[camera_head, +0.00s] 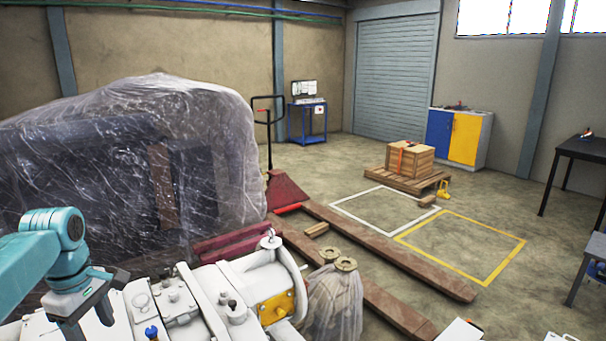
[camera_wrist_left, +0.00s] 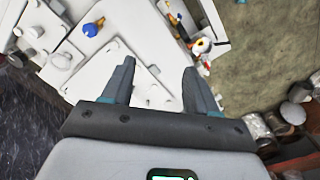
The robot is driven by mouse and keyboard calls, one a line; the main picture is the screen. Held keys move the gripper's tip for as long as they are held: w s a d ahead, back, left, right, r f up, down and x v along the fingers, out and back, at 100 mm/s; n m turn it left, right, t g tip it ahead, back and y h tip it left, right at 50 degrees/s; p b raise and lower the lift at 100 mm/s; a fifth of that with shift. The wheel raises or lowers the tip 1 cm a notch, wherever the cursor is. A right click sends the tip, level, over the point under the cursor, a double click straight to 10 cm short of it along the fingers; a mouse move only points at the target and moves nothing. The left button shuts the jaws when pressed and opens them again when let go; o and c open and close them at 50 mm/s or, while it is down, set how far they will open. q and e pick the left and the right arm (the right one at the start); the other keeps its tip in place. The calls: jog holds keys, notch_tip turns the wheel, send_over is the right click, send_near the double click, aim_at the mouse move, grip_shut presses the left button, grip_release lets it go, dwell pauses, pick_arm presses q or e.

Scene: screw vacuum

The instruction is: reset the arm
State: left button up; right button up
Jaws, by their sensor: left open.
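My left arm comes in from the left in the head view, with its left gripper (camera_head: 88,318) pointing down over the white machine (camera_head: 205,285). In the left wrist view the left gripper (camera_wrist_left: 158,68) is open, its two dark fingers apart with nothing between them. White panels of the machine (camera_wrist_left: 130,75) lie beyond the fingers. A blue knob (camera_head: 151,332) stands on the machine's top; it also shows in the left wrist view (camera_wrist_left: 92,29). My right gripper is not in view.
A large plastic-wrapped load (camera_head: 150,150) stands behind the machine. A red pallet jack (camera_head: 285,190) and a wooden crate (camera_head: 410,160) are farther back. A dark table (camera_head: 580,148) stands at right. The floor inside the yellow outline (camera_head: 460,245) is clear.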

pick_arm(q)
jog(key=d+f+m+h, duration=0.1)
jog(key=d+f+m, duration=0.2)
jog(key=d+f, duration=0.45)
jog(key=w+d+f+m+h, duration=0.1)
jog(key=d+f+m, duration=0.25)
jog(key=f, duration=0.75)
jog(key=d+f+m+h, duration=0.1)
jog(key=d+f+m, duration=0.1)
jog(key=d+f, duration=0.55)
jog(key=s+d+f+m, duration=0.2)
jog(key=s+d+f, duration=0.1)
jog(key=s, duration=0.3)
jog(key=s+d+f+m, duration=0.2)
jog(key=s+d+f, duration=0.1)
jog(key=s+f, duration=0.2)
jog(key=s+d+f+m+h, duration=0.1)
jog(key=s+d+f+m, duration=0.1)
jog(key=s+f, duration=0.3)
jog(key=s+d, duration=0.1)
jog(key=s, duration=0.3)
jog(key=shift+s+d, duration=0.2)
jog(key=shift+d, duration=0.2)
jog(key=c, duration=0.3)
jog(key=shift+w+f, duration=0.1)
jog(key=shift+w, duration=0.05)
jog(key=shift+a, duration=0.1)
